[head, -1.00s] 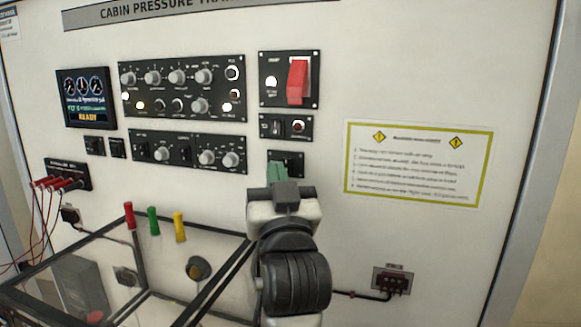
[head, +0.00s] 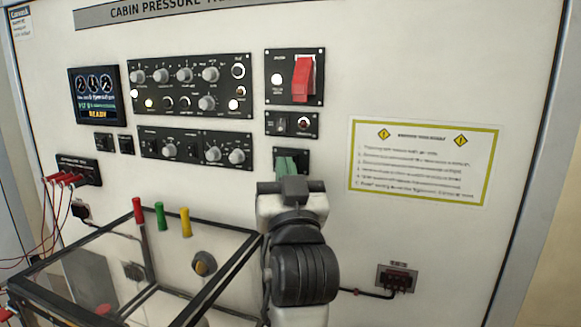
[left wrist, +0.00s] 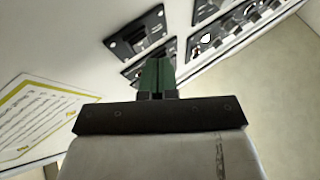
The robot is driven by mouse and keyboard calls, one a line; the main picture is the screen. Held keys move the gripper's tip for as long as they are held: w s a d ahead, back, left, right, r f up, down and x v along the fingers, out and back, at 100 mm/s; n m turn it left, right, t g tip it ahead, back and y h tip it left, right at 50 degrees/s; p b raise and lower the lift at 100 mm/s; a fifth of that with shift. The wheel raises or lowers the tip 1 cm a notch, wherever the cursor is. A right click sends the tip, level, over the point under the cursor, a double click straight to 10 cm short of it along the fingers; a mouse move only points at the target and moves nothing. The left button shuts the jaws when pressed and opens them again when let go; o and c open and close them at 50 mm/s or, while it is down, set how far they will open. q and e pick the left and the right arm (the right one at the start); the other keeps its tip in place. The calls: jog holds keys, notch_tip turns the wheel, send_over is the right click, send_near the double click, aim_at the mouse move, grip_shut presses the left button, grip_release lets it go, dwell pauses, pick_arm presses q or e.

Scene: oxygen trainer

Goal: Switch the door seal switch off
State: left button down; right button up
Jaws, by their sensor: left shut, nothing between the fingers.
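My left gripper (head: 287,164) has green fingers pressed together, with nothing between them. In the head view its tips are in front of a small black panel (head: 304,157) low in the right column, hiding most of it. I cannot tell whether they touch it. Labels are too small to read, so I cannot confirm which control is the door seal switch; the one behind my fingers is hidden. In the left wrist view the shut fingers (left wrist: 157,75) point up toward small black panels, one of which (left wrist: 138,33) is beyond and left of the tips. My right gripper is not seen.
A small switch panel (head: 291,123) and a red guarded switch (head: 303,80) are above my fingers. Knob panels (head: 191,86) and a lit display (head: 95,95) are left. A clear-topped frame (head: 60,262) with coloured handles juts out below left. A notice (head: 423,162) is right.

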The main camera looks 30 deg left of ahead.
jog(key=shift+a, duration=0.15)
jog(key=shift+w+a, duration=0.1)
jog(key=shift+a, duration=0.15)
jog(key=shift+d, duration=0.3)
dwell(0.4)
pick_arm(q)
jog(key=shift+w+f, duration=0.1)
jog(key=shift+w, duration=0.05)
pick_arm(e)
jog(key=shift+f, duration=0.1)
pick_arm(q)
jog(key=shift+w+a, duration=0.15)
jog(key=shift+w, duration=0.15)
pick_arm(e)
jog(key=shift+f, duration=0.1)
pick_arm(q)
jog(key=shift+w+b, duration=0.25)
jog(key=shift+b, duration=0.05)
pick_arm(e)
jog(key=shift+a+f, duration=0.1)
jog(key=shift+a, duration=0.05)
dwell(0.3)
pick_arm(q)
jog(key=shift+s, duration=0.1)
jog(key=shift+s, duration=0.6)
